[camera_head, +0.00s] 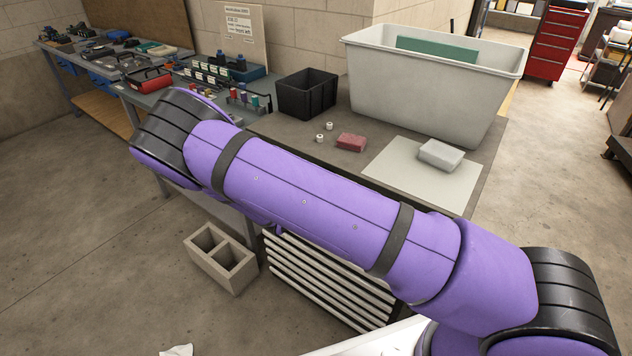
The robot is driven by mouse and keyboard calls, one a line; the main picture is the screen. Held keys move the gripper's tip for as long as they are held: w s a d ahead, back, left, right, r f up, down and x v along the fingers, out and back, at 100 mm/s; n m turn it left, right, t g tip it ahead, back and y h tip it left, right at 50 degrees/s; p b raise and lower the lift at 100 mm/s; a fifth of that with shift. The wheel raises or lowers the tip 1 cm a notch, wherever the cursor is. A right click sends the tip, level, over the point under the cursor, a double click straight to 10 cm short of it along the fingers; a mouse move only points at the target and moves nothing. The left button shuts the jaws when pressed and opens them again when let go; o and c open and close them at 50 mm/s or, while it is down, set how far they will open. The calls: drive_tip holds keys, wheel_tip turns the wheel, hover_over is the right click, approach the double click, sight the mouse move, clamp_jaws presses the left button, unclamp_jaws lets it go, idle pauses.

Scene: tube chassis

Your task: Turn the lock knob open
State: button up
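I cannot make out a lock knob in the head view; it may be hidden behind my purple arm or lie outside the picture. My arm crosses the picture from the lower right to the upper left and covers part of the workbench. My gripper does not show, so its place relative to any knob cannot be told.
A workbench (281,124) holds a large grey tub (415,85), a black crate (306,94), a reddish block (351,142) and a pale block (440,154) on a white sheet (400,165). A concrete block (236,272) stands on the floor. Open floor lies at left.

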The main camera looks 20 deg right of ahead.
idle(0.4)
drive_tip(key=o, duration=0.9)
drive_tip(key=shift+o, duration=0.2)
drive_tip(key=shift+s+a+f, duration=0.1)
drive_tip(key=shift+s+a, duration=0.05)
